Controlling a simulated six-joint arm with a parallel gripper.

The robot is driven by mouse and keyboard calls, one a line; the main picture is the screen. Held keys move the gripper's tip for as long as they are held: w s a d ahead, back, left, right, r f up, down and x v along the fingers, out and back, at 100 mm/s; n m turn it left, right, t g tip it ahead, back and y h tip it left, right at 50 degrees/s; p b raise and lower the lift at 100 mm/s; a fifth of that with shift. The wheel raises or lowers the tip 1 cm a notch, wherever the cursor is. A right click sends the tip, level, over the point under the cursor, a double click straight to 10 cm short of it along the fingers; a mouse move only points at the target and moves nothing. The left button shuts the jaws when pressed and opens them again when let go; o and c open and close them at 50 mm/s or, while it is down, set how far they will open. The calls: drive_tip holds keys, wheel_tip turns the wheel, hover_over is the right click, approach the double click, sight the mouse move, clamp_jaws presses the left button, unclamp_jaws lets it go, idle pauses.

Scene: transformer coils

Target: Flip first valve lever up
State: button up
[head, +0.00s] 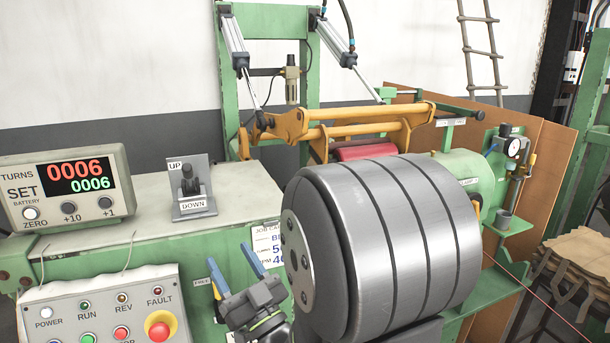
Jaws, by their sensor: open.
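A small black lever (187,175) stands on a grey plate (180,207) marked UP at the top and DOWN at the bottom. The plate sits on the pale top of the green cabinet, right of the counter box. The lever's knob is nearer the UP label in the picture; I cannot tell its exact setting. My gripper (229,258) is at the lower middle, below and right of the lever and apart from it. Its two blue fingers point up and are spread open, with nothing between them.
A large grey drum (385,240) stands close to the right of my gripper. The counter box (65,185) shows 0006 twice. A button panel (105,308) with a red emergency knob is at the lower left. Yellow arms (340,125) cross behind. The cabinet top (240,188) beside the lever is clear.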

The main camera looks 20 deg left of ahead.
drive_tip(key=c, duration=0.7)
drive_tip(key=shift+a+n+t, duration=0.1)
drive_tip(key=shift+n+t, duration=0.2)
drive_tip(key=shift+n, duration=0.1)
drive_tip(key=c, duration=0.4)
drive_tip(key=shift+a+r+n, duration=0.1)
drive_tip(key=shift+n, duration=0.4)
clamp_jaws()
drive_tip(key=a+n, duration=0.1)
drive_tip(key=n, duration=0.5)
drive_tip(key=n+t+y, duration=0.1)
drive_tip(key=n, duration=0.5)
drive_tip(key=a+n+t, duration=0.1)
drive_tip(key=n, duration=0.4)
drive_tip(key=shift+s+a+r+n+y, duration=0.15)
drive_tip(key=shift+a+r+n+y, duration=0.15)
drive_tip(key=shift+n, duration=0.1)
